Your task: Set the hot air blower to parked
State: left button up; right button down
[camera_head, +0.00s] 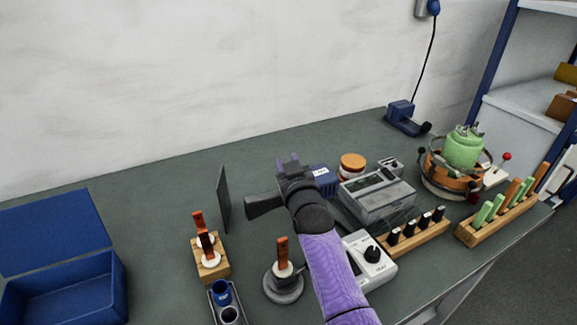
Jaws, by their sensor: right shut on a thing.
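My right gripper (289,170) is at the end of the purple arm, above the middle of the bench. It is shut on a dark grey flared piece (262,205), whose wide end points left. The grip itself is hidden at this angle, and I cannot tell whether this piece is part of the hot air blower. A blue and black corded device (402,118) lies at the bench's back edge, its black cord running up to a blue plug on the wall; it may be the blower, but it is too small to be sure. My left gripper is out of view.
A thin dark upright panel (223,200) stands just left of the flared piece. A grey box device (378,196), a white dial unit (376,268) and an orange-lidded jar (352,163) are to the right. An open blue box (65,292) is at left. The back-left bench is clear.

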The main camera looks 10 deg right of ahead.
jog(key=shift+c, duration=2.1)
grip_release()
jog(key=shift+w, duration=0.1)
jog(key=s+p, duration=0.3)
jog(key=s, duration=0.7)
jog(key=shift+p, duration=0.4)
jog(key=shift+c, duration=0.3)
